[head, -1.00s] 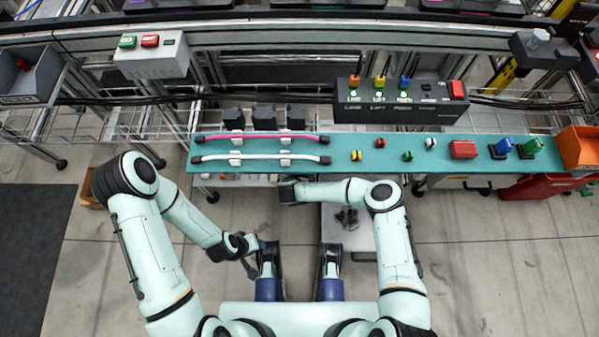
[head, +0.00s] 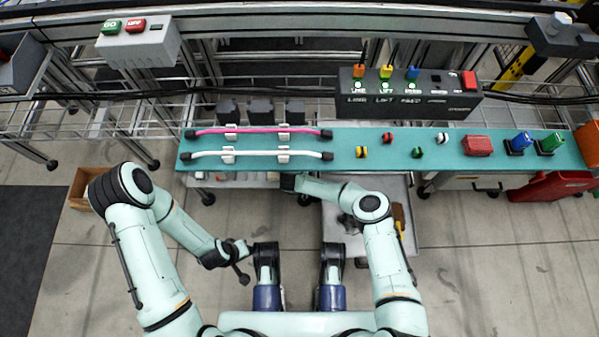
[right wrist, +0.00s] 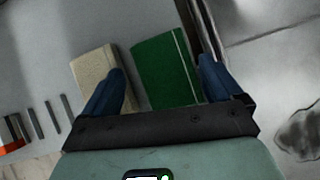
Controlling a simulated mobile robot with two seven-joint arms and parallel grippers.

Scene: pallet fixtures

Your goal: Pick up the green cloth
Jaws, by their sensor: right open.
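The green cloth (right wrist: 165,70) shows in the right wrist view as a flat, folded rectangle on a grey surface. A beige folded piece (right wrist: 93,72) lies to its left. My right gripper (right wrist: 161,65) is open, its two blue fingers on either side of the green cloth in the picture. I cannot tell whether they touch it. In the head view my right forearm reaches left to the bench's front edge, and its fingers and the green cloth are hidden. My left gripper (head: 242,272) hangs low at the left; its jaws are too small to read.
An open carton (head: 82,190) is on the floor at left. Right floor is mostly clear.

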